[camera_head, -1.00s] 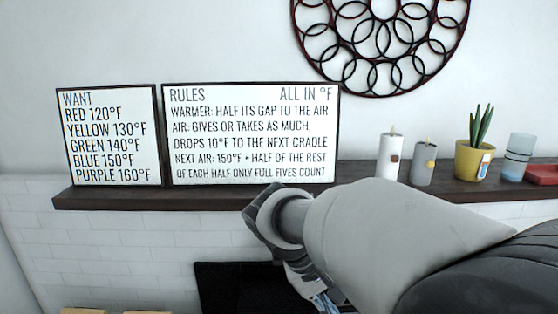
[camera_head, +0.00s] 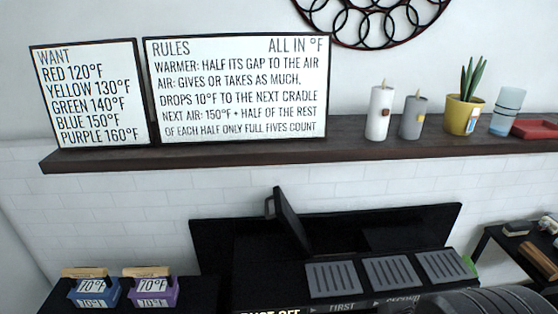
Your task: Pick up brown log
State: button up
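A brown, block-like piece (camera_head: 541,254) lies on a dark side stand at the right edge. It may be the brown log, but it is small and partly cut off by the frame. My gripper is out of view. Only a dark, rounded part of my arm shows at the bottom right, below the stand. Whether my gripper is open or holds anything cannot be seen.
A black unit (camera_head: 395,235) with a raised lid and grey slatted pads stands against the tiled wall. Blue (camera_head: 95,292) and purple (camera_head: 152,292) holders marked 70°F sit at lower left. A dark shelf (camera_head: 240,148) carries signs, candles, a plant and a cup.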

aim_at(536, 257)
jog(key=j+z, duration=0.25)
jog(key=j, duration=0.3)
jog(key=j+z, duration=0.2)
jog(key=j, duration=0.4)
jog(key=k+j+z, duration=0.1)
jog(key=j+z, duration=0.15)
jog(key=j, duration=0.3)
jog(key=k+j+z, duration=0.2)
jog(key=j, duration=0.35)
jog(key=i+z, duration=0.1)
jog(key=z, duration=1.25)
jog(key=i+l+z, duration=0.25)
jog(key=i+l, duration=0.25)
jog(key=l, duration=0.15)
jog(key=i+l+z, duration=0.3)
jog(key=i+l, duration=0.2)
jog(key=i+l+z, duration=0.15)
jog(key=i, duration=0.85)
jog(key=i+l+z, duration=0.15)
jog(key=i, duration=0.9)
jog(key=i+j+u, duration=0.25)
jog(key=u, duration=0.2)
jog(key=i+j+u, duration=0.1)
jog(key=i+u, duration=0.75)
jog(key=i+l+u, duration=0.15)
jog(key=i+u, duration=0.3)
jog(key=i+j+u, duration=0.1)
jog(key=i+j, duration=0.1)
jog(key=i, duration=0.1)
